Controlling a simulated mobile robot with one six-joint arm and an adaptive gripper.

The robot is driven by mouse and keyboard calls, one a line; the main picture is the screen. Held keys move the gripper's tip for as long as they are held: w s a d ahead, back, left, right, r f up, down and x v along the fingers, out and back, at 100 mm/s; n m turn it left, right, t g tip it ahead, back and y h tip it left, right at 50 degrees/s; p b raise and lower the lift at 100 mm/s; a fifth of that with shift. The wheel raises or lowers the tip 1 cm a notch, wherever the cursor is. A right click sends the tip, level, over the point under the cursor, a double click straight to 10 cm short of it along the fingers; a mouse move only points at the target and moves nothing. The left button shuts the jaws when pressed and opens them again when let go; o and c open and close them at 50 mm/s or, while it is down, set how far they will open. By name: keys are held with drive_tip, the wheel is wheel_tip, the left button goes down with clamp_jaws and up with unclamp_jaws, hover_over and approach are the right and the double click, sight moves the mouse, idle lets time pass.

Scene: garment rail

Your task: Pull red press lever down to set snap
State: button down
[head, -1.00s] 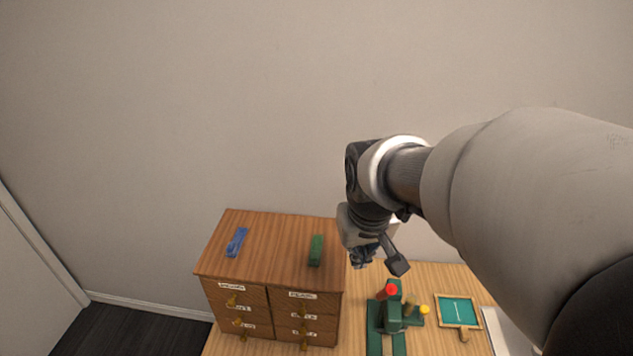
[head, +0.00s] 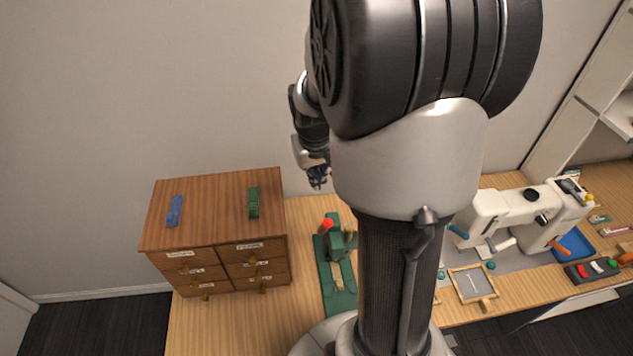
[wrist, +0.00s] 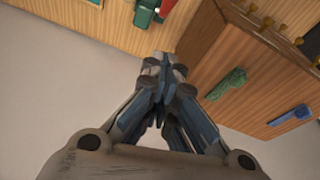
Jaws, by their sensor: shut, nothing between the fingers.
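The green snap press (head: 337,262) stands on the wooden table, right of the drawer cabinet. Its red lever knob (head: 327,224) is at its top left in the head view. In the wrist view part of the green press (wrist: 146,12) shows at the top edge, with a bit of red (wrist: 167,7) beside it. My gripper (head: 318,178) is above and behind the press, apart from the lever. In the wrist view my gripper (wrist: 163,68) is shut with its fingers together and nothing between them. My arm hides the area right of the press.
The wooden drawer cabinet (head: 215,220) stands left of the press, with a blue clip (head: 174,211) and a green clip (head: 254,202) on top. A white sewing machine (head: 530,215), a framed board (head: 472,284) and a blue tray (head: 574,246) are at the right. Table front left of the press is clear.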

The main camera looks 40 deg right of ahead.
sight(325, 227)
drive_tip(key=f, duration=0.3)
drive_tip(key=s+f, duration=0.1)
drive_tip(key=f, duration=0.2)
drive_tip(key=s+f+b, duration=0.1)
drive_tip(key=f, duration=0.2)
drive_tip(key=shift+d+f, duration=0.1)
drive_tip(key=shift+f, duration=0.1)
